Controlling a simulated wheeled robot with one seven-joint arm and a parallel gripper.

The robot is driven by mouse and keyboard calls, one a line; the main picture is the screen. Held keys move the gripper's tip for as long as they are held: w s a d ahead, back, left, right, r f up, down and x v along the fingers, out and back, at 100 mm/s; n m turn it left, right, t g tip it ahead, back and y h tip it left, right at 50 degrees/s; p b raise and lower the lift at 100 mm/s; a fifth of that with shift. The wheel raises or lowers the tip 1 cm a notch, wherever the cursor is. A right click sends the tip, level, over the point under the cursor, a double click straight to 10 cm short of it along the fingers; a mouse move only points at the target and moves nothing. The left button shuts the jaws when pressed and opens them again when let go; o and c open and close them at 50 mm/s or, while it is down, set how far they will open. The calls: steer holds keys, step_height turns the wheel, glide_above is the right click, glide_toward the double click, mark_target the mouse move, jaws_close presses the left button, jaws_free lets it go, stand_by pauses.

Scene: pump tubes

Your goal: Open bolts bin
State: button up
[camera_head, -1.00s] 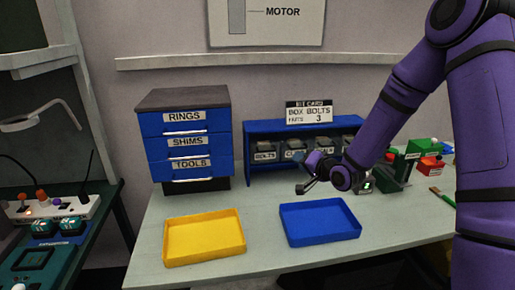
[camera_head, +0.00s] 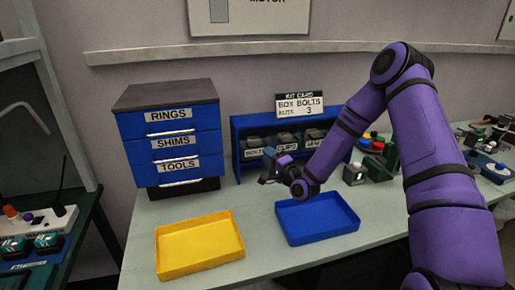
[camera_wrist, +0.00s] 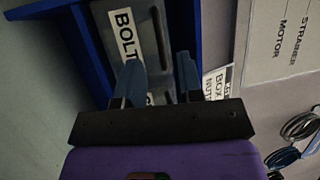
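The bolts bin (camera_head: 254,145) is a grey bin with a white label, leftmost in the blue shelf unit (camera_head: 236,163). My gripper (camera_head: 268,167) is in front of it and hides part of its label. In the wrist view the bolts bin's label (camera_wrist: 127,34) shows sideways, cut off as "BOLT". The gripper's two bluish fingers (camera_wrist: 160,78) stand apart in front of the bin's face. I see nothing held between them. Whether the fingertips touch the bin cannot be told.
Clips bin (camera_head: 286,142) and another bin stand to the right in the shelf, under a kit card (camera_head: 300,105). A blue tray (camera_head: 318,237) and yellow tray (camera_head: 200,264) lie in front. A drawer cabinet (camera_head: 170,130) stands left. Green and red parts (camera_head: 374,148) lie right.

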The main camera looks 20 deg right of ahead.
mark_target(258, 147)
steer(key=shift+x, duration=3.1)
jaws_close()
